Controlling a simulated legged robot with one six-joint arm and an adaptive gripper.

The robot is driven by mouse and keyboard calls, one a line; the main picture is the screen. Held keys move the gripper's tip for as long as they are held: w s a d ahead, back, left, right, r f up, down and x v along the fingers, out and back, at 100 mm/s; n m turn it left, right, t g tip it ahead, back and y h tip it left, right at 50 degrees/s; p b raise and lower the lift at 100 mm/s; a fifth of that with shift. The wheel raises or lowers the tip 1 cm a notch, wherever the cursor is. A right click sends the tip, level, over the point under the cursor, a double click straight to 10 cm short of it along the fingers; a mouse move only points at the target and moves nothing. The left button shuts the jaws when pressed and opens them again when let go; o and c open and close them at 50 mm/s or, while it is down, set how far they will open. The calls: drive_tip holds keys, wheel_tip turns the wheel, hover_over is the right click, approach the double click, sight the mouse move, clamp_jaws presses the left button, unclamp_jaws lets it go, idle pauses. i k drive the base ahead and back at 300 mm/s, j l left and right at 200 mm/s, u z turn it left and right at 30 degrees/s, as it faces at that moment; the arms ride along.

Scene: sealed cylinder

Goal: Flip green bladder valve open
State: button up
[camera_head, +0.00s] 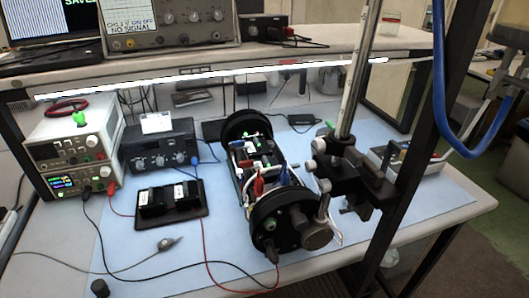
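A cylinder assembly (270,222) lies on the blue bench mat, with black round end caps and an open middle packed with coloured wires and parts. Small green spots show on it: one on the near end cap (298,217) and one among the inner parts (258,164). I cannot tell which, if either, is the green bladder valve, or whether it is open or shut. A metal knob (316,236) sticks out at the near end. My gripper is not seen in this view.
A metal pole with a black clamp (350,172) stands right of the cylinder. A power supply (75,150), a black meter box (158,147) and a black tray (172,202) stand to the left. Red and black leads cross the front mat. A blue hose (445,110) hangs at right.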

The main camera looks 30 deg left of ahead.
sight(329, 124)
drive_tip(key=j+u, duration=0.6)
drive_tip(key=k, duration=1.25)
drive_tip(key=u, duration=1.15)
drive_tip(key=i+l, duration=0.15)
drive_tip(key=l, duration=0.5)
drive_tip(key=i+l, duration=0.2)
drive_tip(key=l, duration=0.5)
drive_tip(key=i+l, duration=0.15)
drive_tip(key=l, duration=0.5)
drive_tip(key=i+l, duration=0.15)
drive_tip(key=l, duration=0.55)
drive_tip(key=i+l, duration=0.15)
drive_tip(key=l, duration=0.5)
drive_tip(key=i+l, duration=0.2)
drive_tip(key=l, duration=0.45)
drive_tip(key=i+l, duration=0.15)
drive_tip(key=l, duration=0.55)
drive_tip(key=i+l, duration=0.15)
drive_tip(key=l, duration=0.5)
